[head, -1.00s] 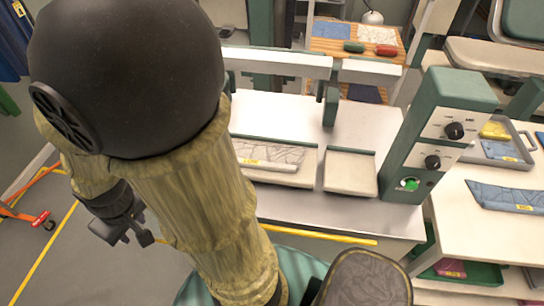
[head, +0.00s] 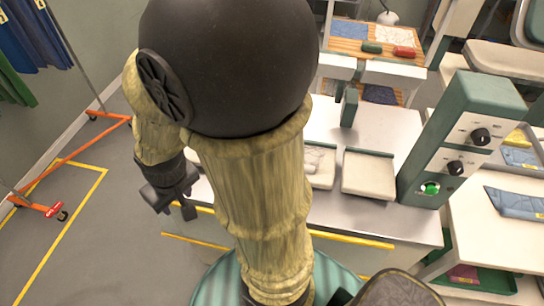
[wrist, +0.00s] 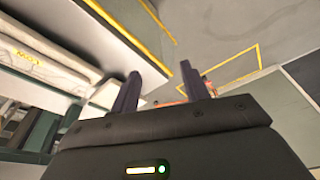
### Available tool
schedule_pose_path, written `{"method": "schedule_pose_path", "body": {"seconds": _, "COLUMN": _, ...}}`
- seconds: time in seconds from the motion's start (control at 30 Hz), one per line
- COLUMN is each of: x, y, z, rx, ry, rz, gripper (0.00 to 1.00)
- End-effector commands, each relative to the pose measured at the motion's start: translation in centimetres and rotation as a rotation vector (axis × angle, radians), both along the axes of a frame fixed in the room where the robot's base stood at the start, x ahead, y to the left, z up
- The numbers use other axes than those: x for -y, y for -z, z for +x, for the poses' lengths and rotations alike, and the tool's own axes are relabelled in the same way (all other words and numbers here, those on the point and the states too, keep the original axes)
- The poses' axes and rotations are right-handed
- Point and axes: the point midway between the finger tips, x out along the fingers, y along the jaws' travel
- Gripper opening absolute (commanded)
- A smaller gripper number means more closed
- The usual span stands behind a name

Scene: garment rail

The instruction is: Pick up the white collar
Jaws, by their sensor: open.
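A pale, crease-patterned cloth piece, possibly the white collar (head: 313,160), lies on the left pad of the press in the head view. My arm hides most of it. A white patterned piece (head: 395,39) also lies on the wooden board at the back, and I cannot tell which is the collar. My gripper (head: 174,208) is open and empty, left of the press near its front edge. In the wrist view its fingers (wrist: 160,88) have nothing between them, and a pale pad edge with a yellow label (wrist: 28,57) shows at left.
The press table (head: 375,218) has an empty right pad (head: 369,174) and a green control box (head: 465,135). A blue folded piece (head: 517,203) lies on the right table. Dark garments hang at far left above an orange rail base (head: 35,206).

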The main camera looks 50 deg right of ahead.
Motion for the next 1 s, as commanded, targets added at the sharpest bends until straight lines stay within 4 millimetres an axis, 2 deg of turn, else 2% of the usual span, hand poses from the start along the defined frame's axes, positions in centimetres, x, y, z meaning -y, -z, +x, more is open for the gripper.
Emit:
{"method": "schedule_pose_path", "body": {"seconds": 0.13, "x": 1.3, "y": -0.3, "z": 1.1, "rx": -0.028, "ry": -0.026, "rz": -0.021, "gripper": 0.45}}
{"method": "schedule_pose_path", "body": {"seconds": 0.27, "x": 5.4, "y": -0.8, "z": 3.2, "rx": -0.109, "ry": -0.095, "rz": -0.071, "gripper": 0.45}}
{"method": "schedule_pose_path", "body": {"seconds": 0.37, "x": 10.3, "y": -1.3, "z": 4.9, "rx": -0.21, "ry": -0.183, "rz": -0.118, "gripper": 0.45}}
{"method": "schedule_pose_path", "body": {"seconds": 0.43, "x": 14.2, "y": -1.6, "z": 5.6, "rx": -0.297, "ry": -0.25, "rz": -0.145, "gripper": 0.45}}
{"method": "schedule_pose_path", "body": {"seconds": 0.5, "x": 18.2, "y": -1.9, "z": 5.8, "rx": -0.386, "ry": -0.315, "rz": -0.161, "gripper": 0.45}}
{"method": "schedule_pose_path", "body": {"seconds": 0.6, "x": 23.0, "y": -2.3, "z": 5.5, "rx": -0.501, "ry": -0.396, "rz": -0.167, "gripper": 0.45}}
{"method": "schedule_pose_path", "body": {"seconds": 0.7, "x": 26.0, "y": -2.7, "z": 4.9, "rx": -0.577, "ry": -0.45, "rz": -0.16, "gripper": 0.45}}
{"method": "schedule_pose_path", "body": {"seconds": 0.8, "x": 27.2, "y": -2.9, "z": 4.6, "rx": -0.61, "ry": -0.475, "rz": -0.155, "gripper": 0.45}}
{"method": "schedule_pose_path", "body": {"seconds": 1.0, "x": 27.3, "y": -2.8, "z": 4.6, "rx": -0.613, "ry": -0.48, "rz": -0.154, "gripper": 0.45}}
